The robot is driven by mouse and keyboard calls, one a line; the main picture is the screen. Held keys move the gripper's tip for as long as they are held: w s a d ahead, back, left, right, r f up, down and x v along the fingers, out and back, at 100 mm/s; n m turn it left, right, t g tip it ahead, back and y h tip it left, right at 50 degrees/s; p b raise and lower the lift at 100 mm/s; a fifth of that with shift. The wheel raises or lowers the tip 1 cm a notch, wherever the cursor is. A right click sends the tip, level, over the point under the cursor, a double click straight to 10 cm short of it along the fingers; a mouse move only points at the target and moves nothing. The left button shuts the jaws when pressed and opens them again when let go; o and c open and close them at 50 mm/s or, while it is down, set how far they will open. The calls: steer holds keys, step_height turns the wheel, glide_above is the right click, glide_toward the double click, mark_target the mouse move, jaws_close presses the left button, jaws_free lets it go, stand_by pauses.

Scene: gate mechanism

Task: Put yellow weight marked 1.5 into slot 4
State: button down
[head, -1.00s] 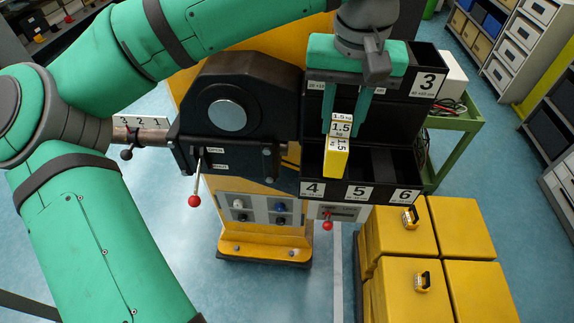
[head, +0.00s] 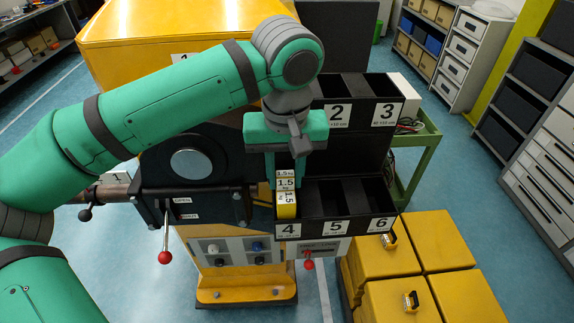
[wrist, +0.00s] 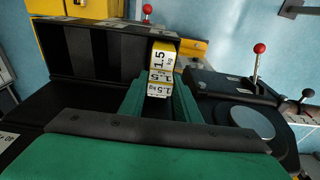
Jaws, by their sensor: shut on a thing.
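My gripper (head: 286,180) is shut on the yellow weight (head: 287,210), whose white labels read 1.5 and 1.5 kg. It holds the weight upright at slot 4 (head: 288,230), the left compartment of the lower black tray. The weight lines up with the slot's opening; I cannot tell how far its lower end is inside. In the wrist view the weight (wrist: 161,60) stands between the two green fingers (wrist: 158,92), at the slot 4 end of the tray (wrist: 90,50). The floor of slot 4 is hidden.
Slots 5 (head: 336,227) and 6 (head: 380,224) look empty to the right. Compartments 2 (head: 337,115) and 3 (head: 383,114) stand above and behind. A red-knobbed lever (head: 165,257) is left of the tray, another (head: 309,264) below it. Yellow blocks (head: 385,260) stand at lower right.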

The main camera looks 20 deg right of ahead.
mark_target(287, 187)
steer(key=shift+d+f, duration=0.2)
steer(key=shift+f, duration=1.45)
steer(key=shift+f, duration=0.15)
steer(key=c, duration=1.3)
jaws_free()
steer(key=shift+c, duration=0.2)
step_height(287, 187, up, 12)
steer(key=s, duration=0.1)
steer(key=shift+s+a, duration=0.2)
steer(key=shift+s, duration=0.1)
